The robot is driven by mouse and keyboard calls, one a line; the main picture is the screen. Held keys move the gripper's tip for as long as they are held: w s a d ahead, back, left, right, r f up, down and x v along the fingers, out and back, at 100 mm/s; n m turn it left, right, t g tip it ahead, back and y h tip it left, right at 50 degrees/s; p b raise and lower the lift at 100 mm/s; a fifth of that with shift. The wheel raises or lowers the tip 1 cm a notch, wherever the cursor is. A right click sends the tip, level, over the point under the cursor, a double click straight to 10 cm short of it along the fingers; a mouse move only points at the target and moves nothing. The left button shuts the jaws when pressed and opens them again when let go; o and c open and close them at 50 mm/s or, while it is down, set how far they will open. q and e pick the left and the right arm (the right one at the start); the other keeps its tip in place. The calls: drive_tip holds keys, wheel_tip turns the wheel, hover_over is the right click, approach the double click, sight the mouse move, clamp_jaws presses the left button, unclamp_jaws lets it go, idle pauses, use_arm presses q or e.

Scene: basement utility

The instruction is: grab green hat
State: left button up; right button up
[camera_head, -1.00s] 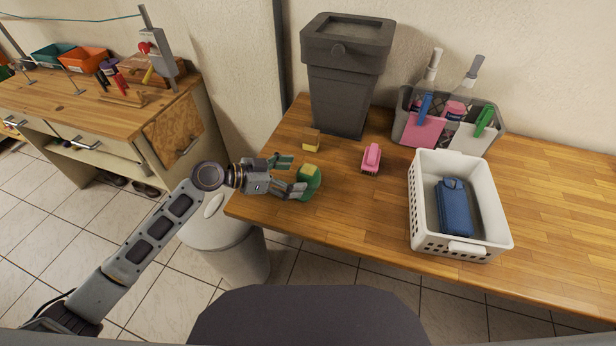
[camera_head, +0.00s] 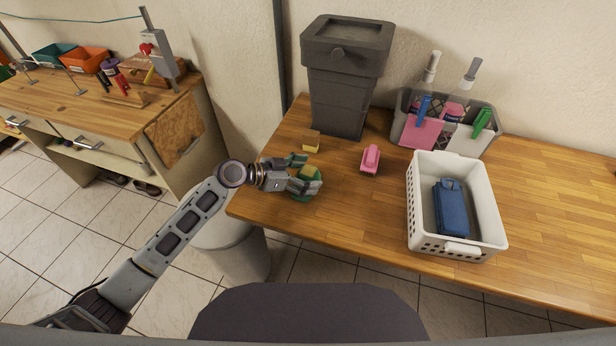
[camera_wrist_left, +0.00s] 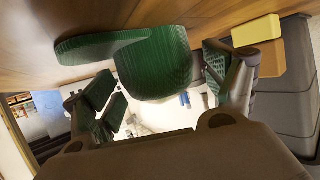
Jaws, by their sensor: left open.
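The green hat (camera_head: 302,198) lies on the wooden table near its left front corner, partly hidden by my fingers in the head view. In the left wrist view the hat (camera_wrist_left: 154,66) shows a rounded ribbed crown and a flat brim to the left. My left gripper (camera_head: 303,174) is open at the hat, one finger on its far side and one over its near side. In the left wrist view the fingers of this gripper (camera_wrist_left: 162,85) stand on either side of the crown; I cannot tell if they touch it. My right gripper is not in view.
Yellow-and-brown blocks (camera_head: 311,142) lie close behind the hat. A pink brush (camera_head: 370,159) is to the right. Further right are a white basket (camera_head: 479,195) with a blue case, and a grey caddy (camera_head: 404,104). A dark bin (camera_head: 343,85) stands behind.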

use_arm(q)
drive_tip(key=shift+d, duration=0.1)
idle(0.4)
drive_tip(key=c, duration=1.1)
